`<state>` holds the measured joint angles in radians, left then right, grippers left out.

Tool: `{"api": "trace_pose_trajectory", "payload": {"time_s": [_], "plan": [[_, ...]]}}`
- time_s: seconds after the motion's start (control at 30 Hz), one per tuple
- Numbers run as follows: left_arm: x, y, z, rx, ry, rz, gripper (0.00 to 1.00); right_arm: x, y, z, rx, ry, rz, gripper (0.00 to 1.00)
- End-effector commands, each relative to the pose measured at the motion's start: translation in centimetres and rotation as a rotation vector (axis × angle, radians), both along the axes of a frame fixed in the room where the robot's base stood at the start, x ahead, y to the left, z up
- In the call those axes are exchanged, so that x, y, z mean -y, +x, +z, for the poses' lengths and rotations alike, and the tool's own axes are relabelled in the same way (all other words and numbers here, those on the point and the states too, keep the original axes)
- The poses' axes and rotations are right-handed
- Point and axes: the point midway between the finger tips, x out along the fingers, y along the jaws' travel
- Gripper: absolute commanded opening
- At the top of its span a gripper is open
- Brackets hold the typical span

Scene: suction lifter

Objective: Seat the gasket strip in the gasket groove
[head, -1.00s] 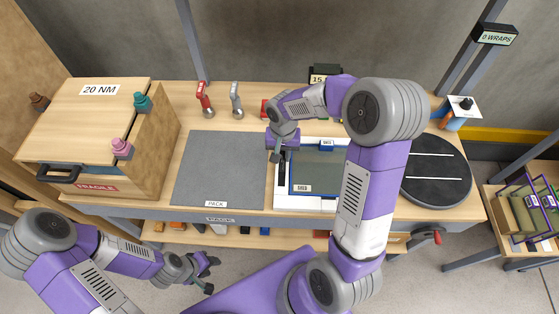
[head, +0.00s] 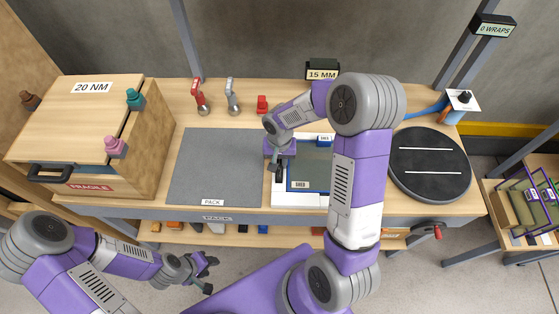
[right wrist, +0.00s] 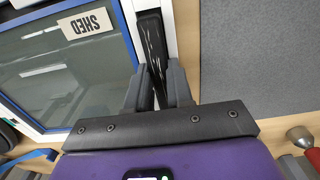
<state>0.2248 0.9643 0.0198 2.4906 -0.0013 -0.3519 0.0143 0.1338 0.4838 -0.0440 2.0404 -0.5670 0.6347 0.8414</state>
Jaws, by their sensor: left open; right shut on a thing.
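A black strip with pale marks, which looks like the gasket strip (right wrist: 152,38), is between the fingers of my right gripper (right wrist: 158,75). It lies along the white edge of a blue-framed panel. In the head view my right gripper (head: 279,166) is low at the panel's left edge, pointing down and shut on the strip. The strip's near end shows dark below the fingers. I cannot pick out the gasket groove; the strip and fingers cover part of the white edge. My left gripper (head: 203,272) is open and empty, in front of the table.
The blue-framed panel (head: 310,178) with a SHED label sits on a white base. A grey PACK mat (head: 215,165) is to its left and a black turntable (head: 430,170) to its right. A wooden crate (head: 90,130) stands at the far left. My right arm hides part of the panel.

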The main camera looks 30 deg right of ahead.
Motion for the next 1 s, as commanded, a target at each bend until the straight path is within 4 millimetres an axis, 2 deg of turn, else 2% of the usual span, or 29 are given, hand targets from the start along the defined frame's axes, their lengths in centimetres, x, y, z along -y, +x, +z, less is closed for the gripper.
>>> {"api": "trace_pose_trajectory", "payload": {"time_s": [0.27, 0.3, 0.47, 1.0], "plan": [[-0.01, -0.01, -0.63, 0.0, 0.0, 0.0, 0.43, -0.02, -0.03, -0.66, -0.001, 0.001, 0.0, 0.0], [0.0, -0.01, -0.62, 0.0, 0.0, 0.0, 0.43, -0.03, -0.07, -0.68, -0.002, 0.001, 0.0, 0.24], [0.0, -0.01, -0.62, 0.0, 0.0, 0.0, 0.43, 0.01, -0.17, -0.77, -0.005, 0.001, 0.0, 0.47], [0.0, -0.01, -0.45, 0.0, 0.0, 0.0, 0.43, 0.34, -0.58, -0.86, -0.02, -0.004, -0.003, 0.47]]}}
